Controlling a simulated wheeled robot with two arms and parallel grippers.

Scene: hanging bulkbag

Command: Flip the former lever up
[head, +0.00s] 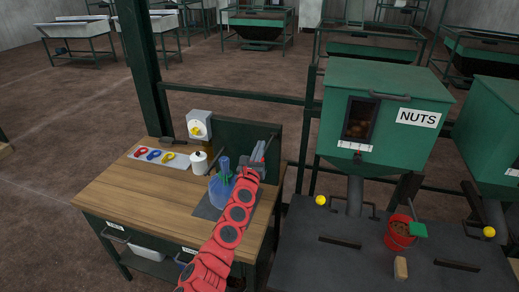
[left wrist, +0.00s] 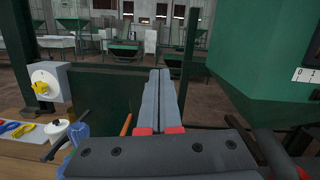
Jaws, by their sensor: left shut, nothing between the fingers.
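My left gripper (head: 260,152) is over the right rear of the wooden workbench (head: 150,205). Its grey fingers are together with nothing between them, and they point away in the left wrist view (left wrist: 161,74). A translucent blue bag-like form (head: 220,188) stands on a dark mat just left of the gripper. Part of it shows at the lower left of the left wrist view (left wrist: 77,138). A thin brown rod (left wrist: 126,125), possibly the lever, stands tilted left of the fingers, apart from them in the picture. Its base is hidden. My right gripper is not in view.
A dark green panel (head: 262,120) rises behind the bench. A grey box with a yellow knob (head: 199,126), a white pot (head: 198,161) and a tray of coloured rings (head: 156,156) are to the left. The green NUTS hopper (head: 385,110) stands right, above a dark table (head: 330,225).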

